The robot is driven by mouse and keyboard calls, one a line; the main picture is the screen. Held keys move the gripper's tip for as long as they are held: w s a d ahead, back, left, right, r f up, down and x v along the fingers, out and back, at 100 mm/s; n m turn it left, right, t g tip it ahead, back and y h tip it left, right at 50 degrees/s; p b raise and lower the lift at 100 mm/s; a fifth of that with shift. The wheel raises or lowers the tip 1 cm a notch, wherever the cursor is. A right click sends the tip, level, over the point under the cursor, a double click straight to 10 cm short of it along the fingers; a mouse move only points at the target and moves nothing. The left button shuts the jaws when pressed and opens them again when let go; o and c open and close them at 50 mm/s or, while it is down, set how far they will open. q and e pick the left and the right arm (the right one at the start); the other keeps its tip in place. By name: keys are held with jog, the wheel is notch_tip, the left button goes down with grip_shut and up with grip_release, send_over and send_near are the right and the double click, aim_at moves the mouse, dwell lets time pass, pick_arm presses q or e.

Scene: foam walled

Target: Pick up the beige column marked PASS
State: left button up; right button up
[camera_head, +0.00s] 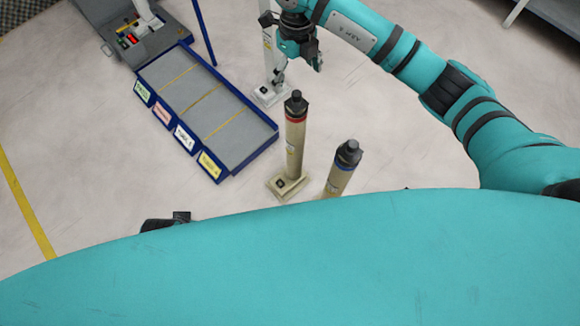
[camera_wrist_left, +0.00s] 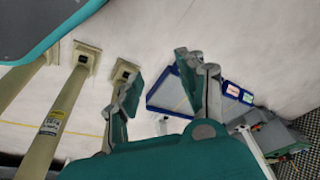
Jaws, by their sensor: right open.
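A beige column with a red band and black cap (camera_head: 295,142) stands upright on a square foot. A second beige column with a blue band and dark cap (camera_head: 341,172) stands to its right, its lower part hidden by my teal body. A paler column (camera_head: 268,48) stands farther back, partly behind my right gripper (camera_head: 298,66). The right gripper is open and empty beside that column. I cannot read which column says PASS.
A blue-rimmed grey tray (camera_head: 262,147) with coloured labels and yellow dividing lines lies left of the columns. A grey platform (camera_head: 165,42) with small coloured items adjoins it. A yellow floor line (camera_head: 28,208) runs at left. The floor right of the columns is clear.

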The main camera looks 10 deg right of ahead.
aim_at(295, 94)
notch_tip(295, 94, down, 7)
jog(key=shift+f+b, duration=0.2)
jog(key=shift+b, duration=0.35)
notch_tip(295, 94, down, 5)
jog(key=shift+w+d+f+b, duration=0.15)
jog(key=shift+f+b, duration=0.05)
jog(key=shift+b, duration=0.4)
jog(key=shift+f, duration=0.55)
jog(key=c, duration=1.7)
pick_arm(q)
jog(key=w+v, duration=0.1)
jog(key=v, duration=0.8)
jog(key=shift+r+t, duration=0.3)
jog(key=shift+r, duration=0.1)
pick_arm(e)
jog(key=shift+w+r, duration=0.15)
jog(key=shift+c, duration=0.5)
jog(key=shift+r, duration=0.1)
